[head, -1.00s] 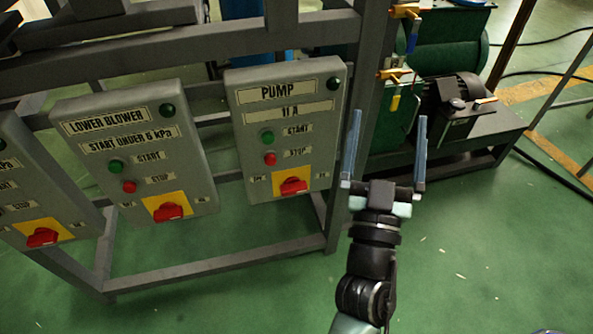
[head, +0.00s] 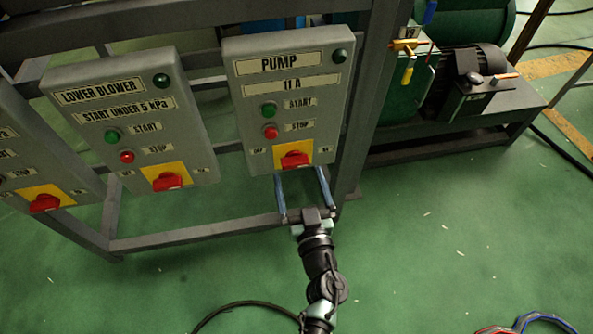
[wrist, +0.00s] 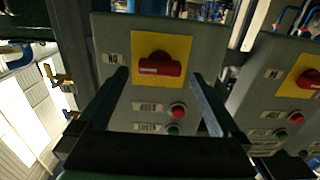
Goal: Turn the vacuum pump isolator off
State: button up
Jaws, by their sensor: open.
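My gripper (head: 300,173) is open and empty just below the knob in the head view. In the wrist view my gripper's fingers (wrist: 160,75) reach either side of the yellow plate, with the knob between them in the picture. No contact with the knob is visible.
The lower blower panel (head: 132,125) with its own red knob (head: 167,181) hangs to the left. A steel frame (head: 190,237) holds the panels. Green machinery (head: 478,85) stands at the right. The green floor is open in front, with a cable (head: 240,304) near the bottom.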

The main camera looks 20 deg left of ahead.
aim_at(296, 167)
jog(key=shift+b+x, duration=0.45)
jog(key=shift+x, duration=1.35)
jog(key=c, duration=1.2)
jog(key=shift+c, duration=0.2)
